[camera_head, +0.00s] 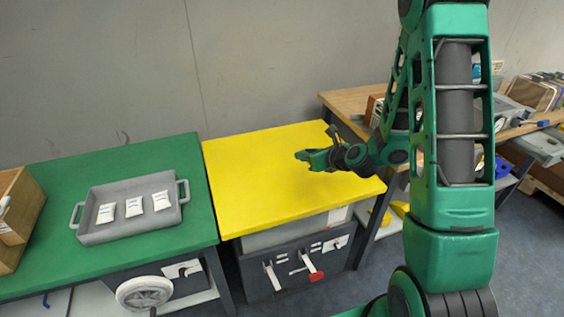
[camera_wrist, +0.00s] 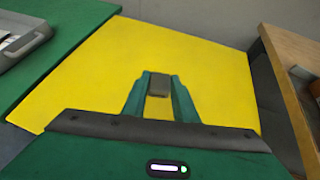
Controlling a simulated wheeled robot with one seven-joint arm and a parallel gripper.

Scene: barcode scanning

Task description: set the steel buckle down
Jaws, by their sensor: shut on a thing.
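My gripper (camera_wrist: 159,90) is shut on the steel buckle (camera_wrist: 159,84), a small dark grey block between its two green fingertips in the wrist view. In the head view my gripper (camera_head: 303,157) is over the yellow table top (camera_head: 250,200), pointing left. The buckle cannot be made out in the head view. In the wrist view the yellow top (camera_wrist: 95,70) spreads around and beyond the fingers. I cannot tell whether the buckle touches the surface.
A green table (camera_head: 60,265) adjoins at left, with a grey tray (camera_head: 100,235) holding three white packets and a wooden box (camera_head: 22,205). A cluttered wooden table (camera_head: 352,98) stands at right. The visible yellow top is otherwise clear.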

